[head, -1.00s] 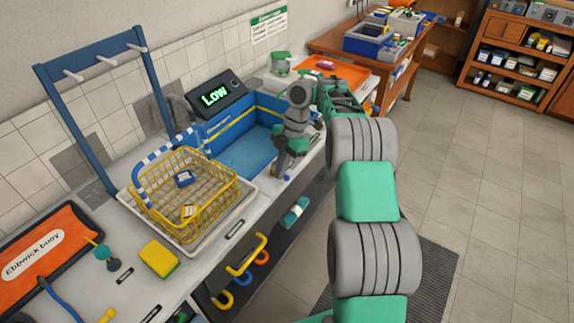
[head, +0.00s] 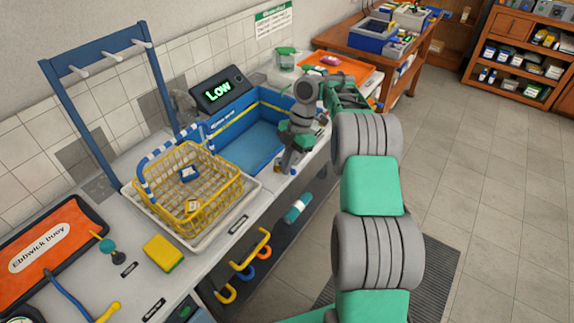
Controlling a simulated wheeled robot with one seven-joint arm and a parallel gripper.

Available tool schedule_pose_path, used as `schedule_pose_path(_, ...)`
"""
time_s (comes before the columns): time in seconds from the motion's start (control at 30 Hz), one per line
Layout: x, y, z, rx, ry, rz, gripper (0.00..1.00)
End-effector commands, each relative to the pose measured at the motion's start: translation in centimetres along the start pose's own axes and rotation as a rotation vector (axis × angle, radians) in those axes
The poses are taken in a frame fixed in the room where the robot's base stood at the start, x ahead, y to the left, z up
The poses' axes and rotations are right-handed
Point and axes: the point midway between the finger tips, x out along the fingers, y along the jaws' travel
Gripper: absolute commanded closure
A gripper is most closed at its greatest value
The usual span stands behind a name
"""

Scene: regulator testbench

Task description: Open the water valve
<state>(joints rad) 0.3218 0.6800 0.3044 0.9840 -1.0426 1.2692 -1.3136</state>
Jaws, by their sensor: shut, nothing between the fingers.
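My gripper (head: 287,168) points down at the front right edge of the blue basin (head: 250,149), over the bench's front rim. Its fingers look closed, with nothing seen held. A small tan and blue item shows right beside the fingertips; whether they touch it I cannot tell. I cannot make out a water valve for certain; my wrist and forearm hide part of the bench right of the basin. A dark display (head: 219,91) behind the basin reads "Low" in green.
A yellow wire basket (head: 203,204) with small packets stands on a pale tray left of the basin. Free floor is at the right.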

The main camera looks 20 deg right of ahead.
Motion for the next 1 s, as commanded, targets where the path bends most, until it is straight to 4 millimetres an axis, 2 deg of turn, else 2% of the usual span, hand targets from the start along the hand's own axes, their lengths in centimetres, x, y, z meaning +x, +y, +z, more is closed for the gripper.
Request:
schedule_pose_path(0.23,0.9,0.2,-3.4,-0.004,-0.001,0.002,1.0)
schedule_pose_path(0.3,-1.5,0.3,-3.7,0.0,0.0,0.002,1.0)
schedule_pose_path(0.6,-8.1,0.3,-3.6,0.003,0.001,0.0,1.0)
schedule_pose_path(0.73,-9.4,0.4,-3.5,0.002,0.0,0.0,1.0)
schedule_pose_path(1.0,-9.5,0.4,-3.3,0.002,0.0,0.001,1.0)
